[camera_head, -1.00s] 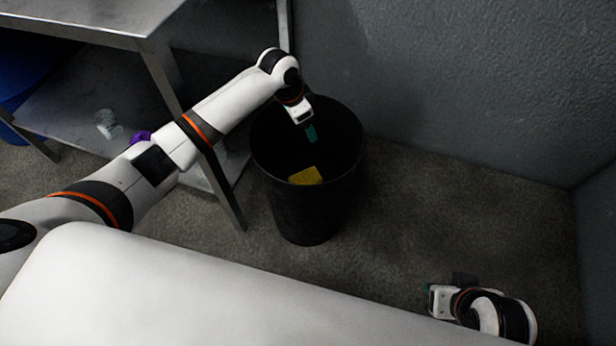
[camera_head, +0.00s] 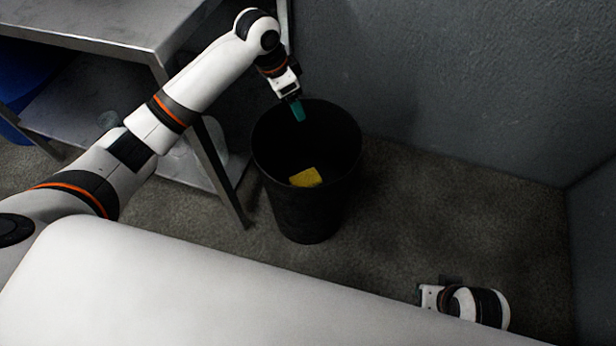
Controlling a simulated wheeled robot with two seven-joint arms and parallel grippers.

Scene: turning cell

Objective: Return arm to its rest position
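My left arm reaches in from the left, and its gripper (camera_head: 298,110) points down over the rim of a black bin (camera_head: 310,215). Teal fingertips show at its end; whether they are open or shut is not clear, and no held object shows. A yellow sponge-like block (camera_head: 306,177) lies inside the bin, well below and apart from the gripper. My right gripper (camera_head: 428,296) is low at the lower right, over the floor, mostly seen from its wrist. Its fingers are too small and dark to read.
A metal table (camera_head: 110,30) with a lower shelf (camera_head: 85,105) stands at the left, close behind my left arm. A blue drum (camera_head: 22,80) is at the far left. A grey wall (camera_head: 470,90) closes off the back and right. The floor (camera_head: 430,220) right of the bin is clear.

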